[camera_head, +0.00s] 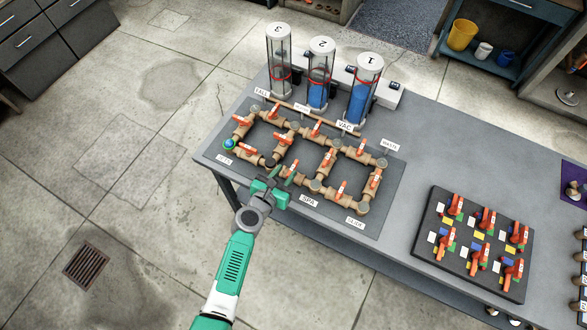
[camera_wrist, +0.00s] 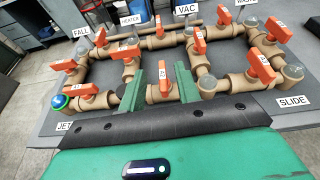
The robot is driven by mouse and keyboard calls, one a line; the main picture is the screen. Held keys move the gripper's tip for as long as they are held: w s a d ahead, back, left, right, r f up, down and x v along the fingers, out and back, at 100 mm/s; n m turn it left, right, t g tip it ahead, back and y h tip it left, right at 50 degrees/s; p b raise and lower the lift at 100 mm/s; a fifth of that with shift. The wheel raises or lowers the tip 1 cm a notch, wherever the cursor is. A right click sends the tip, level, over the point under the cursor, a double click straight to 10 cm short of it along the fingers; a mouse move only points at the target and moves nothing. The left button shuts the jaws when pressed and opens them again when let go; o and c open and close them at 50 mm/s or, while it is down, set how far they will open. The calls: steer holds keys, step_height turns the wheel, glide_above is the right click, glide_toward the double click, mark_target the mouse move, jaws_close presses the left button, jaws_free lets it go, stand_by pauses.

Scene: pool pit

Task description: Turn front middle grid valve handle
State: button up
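The front middle grid valve handle (camera_wrist: 154,73) is orange and sits on a tan pipe in the near row of the pipe grid (camera_head: 316,160). In the wrist view it stands between the two green fingers of my gripper (camera_wrist: 163,85), with some room to the right finger. In the head view my gripper (camera_head: 281,178) is at the near edge of the grid, its fingers over the near pipe row, and the handle is partly hidden there. My gripper is open. I cannot tell whether a finger touches the handle.
Other orange handles stand close on the left (camera_wrist: 90,87) and right (camera_wrist: 236,82) of the near row. Three clear cylinders (camera_head: 318,80) rise behind the grid. A dark panel (camera_head: 430,232) with several orange valves lies to the right. The grey table (camera_head: 410,165) is bare between them.

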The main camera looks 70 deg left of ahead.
mark_target(293, 168)
steer(key=shift+m+h, duration=0.4)
steer(key=w+a+f+b, duration=0.2)
steer(key=f, duration=0.1)
steer(key=w+a+f+b, duration=0.1)
steer(key=w+f, duration=0.1)
steer(key=shift+a+f, duration=0.15)
steer(key=shift+f, duration=0.1)
steer(key=shift+w+a+b, duration=0.25)
steer(key=shift+w+b, duration=0.05)
steer(key=shift+b, duration=0.05)
jaws_close()
